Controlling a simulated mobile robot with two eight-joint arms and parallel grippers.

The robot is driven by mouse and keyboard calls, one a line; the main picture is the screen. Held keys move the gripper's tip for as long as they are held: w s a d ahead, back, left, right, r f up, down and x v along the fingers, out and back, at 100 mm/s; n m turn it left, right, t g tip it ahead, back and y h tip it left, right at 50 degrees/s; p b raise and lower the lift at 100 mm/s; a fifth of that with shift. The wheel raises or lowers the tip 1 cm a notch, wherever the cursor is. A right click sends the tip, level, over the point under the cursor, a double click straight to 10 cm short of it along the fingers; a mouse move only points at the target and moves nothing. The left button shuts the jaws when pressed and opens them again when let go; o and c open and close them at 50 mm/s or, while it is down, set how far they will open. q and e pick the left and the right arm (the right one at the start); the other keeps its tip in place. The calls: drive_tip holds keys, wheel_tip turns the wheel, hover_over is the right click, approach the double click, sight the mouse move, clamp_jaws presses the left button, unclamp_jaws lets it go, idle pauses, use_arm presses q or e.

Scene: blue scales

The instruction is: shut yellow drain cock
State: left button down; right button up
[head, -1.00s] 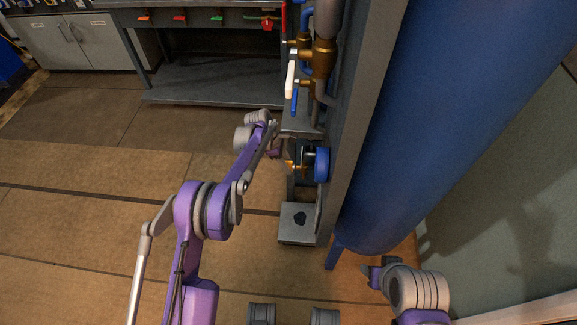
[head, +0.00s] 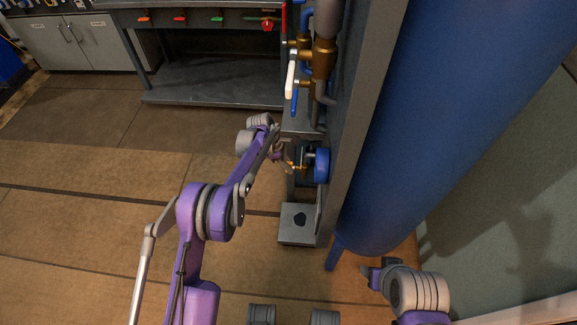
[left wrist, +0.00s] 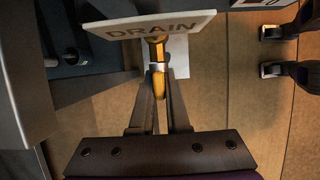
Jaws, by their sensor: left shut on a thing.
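The yellow drain cock (left wrist: 157,48) hangs below a pale plate marked DRAIN (left wrist: 150,25) in the left wrist view. Its yellow lever points toward my wrist camera. My left gripper (left wrist: 159,82) is shut on this lever, one dark finger on each side. In the head view the cock (head: 300,167) is a small yellow spot low on the pipework, left of a blue round part, and my left gripper (head: 287,165) reaches it from the left, partly hidden by its own arm. My right gripper (head: 370,276) is at the lower right, away from the cock; its jaws are unclear.
A grey box (head: 297,236) with a dark opening on top stands on the floor below the cock. A large blue tank (head: 440,110) and a grey upright (head: 362,110) bound the right. Valves and pipes (head: 312,60) rise above. The floor at left is clear.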

use_arm(q)
drive_tip(key=shift+t, duration=0.3)
drive_tip(key=shift+s+t+b, duration=0.15)
drive_tip(key=shift+t+b, duration=0.2)
drive_tip(key=shift+t, duration=0.45)
drive_tip(key=m+t+b, duration=0.1)
drive_tip(key=t, duration=0.1)
drive_tip(key=shift+f+t, duration=0.15)
drive_tip(key=shift+t, duration=0.15)
drive_tip(key=shift+s+f+m+t+h+b, duration=0.1)
drive_tip(key=shift+m+t+h+b, duration=0.35)
drive_tip(key=shift+t, duration=1.5)
drive_tip(key=shift+s+m+t+h+b, duration=0.1)
drive_tip(key=shift+m+t+h+b, duration=0.45)
drive_tip(key=shift+t, duration=1.45)
drive_tip(key=shift+f+m+t+h+b, duration=0.1)
drive_tip(key=shift+m+t+h, duration=0.4)
drive_tip(key=shift+t, duration=1.45)
drive_tip(key=shift+m, duration=0.3)
